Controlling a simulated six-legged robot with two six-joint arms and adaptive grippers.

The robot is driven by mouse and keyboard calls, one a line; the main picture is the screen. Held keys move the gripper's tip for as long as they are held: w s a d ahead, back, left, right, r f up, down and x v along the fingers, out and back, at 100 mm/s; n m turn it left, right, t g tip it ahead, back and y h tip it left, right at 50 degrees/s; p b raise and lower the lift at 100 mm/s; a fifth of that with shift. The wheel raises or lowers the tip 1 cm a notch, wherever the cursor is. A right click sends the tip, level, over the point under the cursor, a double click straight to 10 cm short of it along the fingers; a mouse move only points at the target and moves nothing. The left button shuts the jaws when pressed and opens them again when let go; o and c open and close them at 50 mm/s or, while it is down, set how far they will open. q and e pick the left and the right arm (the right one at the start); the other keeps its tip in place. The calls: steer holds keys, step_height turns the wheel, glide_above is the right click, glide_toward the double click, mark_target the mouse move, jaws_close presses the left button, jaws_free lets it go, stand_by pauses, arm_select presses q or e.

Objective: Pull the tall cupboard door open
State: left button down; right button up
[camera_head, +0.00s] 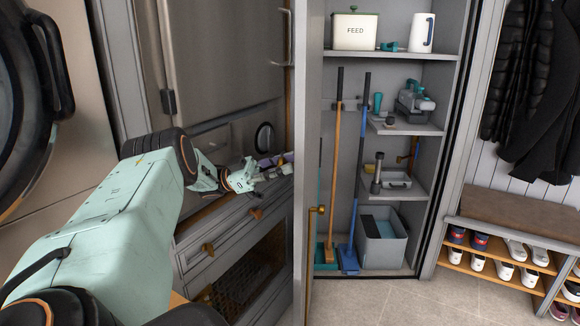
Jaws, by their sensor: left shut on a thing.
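The tall cupboard door (307,120) stands swung open. I see it almost edge-on as a grey upright panel, left of the open cupboard (397,55). My left gripper (275,166), pale green with dark parts, reaches in from the left to the door's outer side. Its jaws are shut at the door's left edge, on what seems to be the door handle; the handle itself is mostly hidden there. My right gripper is out of view.
Inside the cupboard are a feed bin (355,30), a white jug (422,33), two long-handled tools and a grey bin (382,240). Drawers (220,243) stand behind my left arm. A shoe bench (515,215) is at right. The floor (400,302) in front is clear.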

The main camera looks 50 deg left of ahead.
arm_select(q)
steer(key=shift+f, duration=0.15)
steer(key=c, duration=0.9)
jaws_free()
steer(key=shift+a, duration=0.1)
